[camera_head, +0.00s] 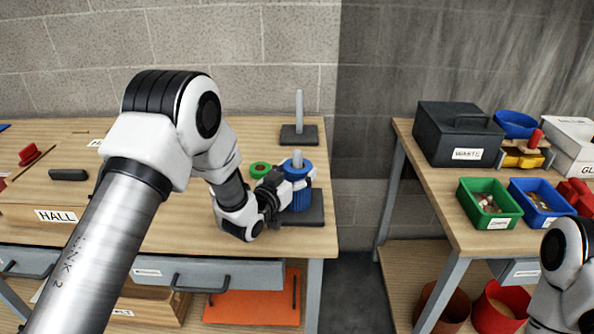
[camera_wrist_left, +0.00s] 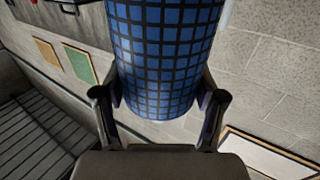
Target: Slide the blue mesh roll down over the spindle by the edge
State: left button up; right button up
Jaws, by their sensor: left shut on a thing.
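The blue mesh roll (camera_head: 301,199) stands upright around the spindle (camera_head: 297,157) near the right edge of the left table. The spindle's grey tip sticks out of the roll's top. Its dark base plate (camera_head: 316,213) shows beside and below the roll. I cannot tell whether the roll's bottom rests on the plate. My left gripper (camera_head: 296,183) is shut on the roll from the left. In the left wrist view the roll's blue grid surface (camera_wrist_left: 165,55) sits between the two fingers (camera_wrist_left: 160,105). My right gripper is out of view.
A second, bare spindle (camera_head: 299,108) stands behind on its own dark base. A green roll (camera_head: 260,170) is left of the blue one. A gap separates this table from the right table, which holds a waste box (camera_head: 458,133), a green bin (camera_head: 490,210) and a blue bin (camera_head: 541,207).

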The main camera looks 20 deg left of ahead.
pick_arm(q)
jog(key=o, duration=1.5)
jog(key=shift+r, duration=0.1)
jog(key=v, duration=1.2)
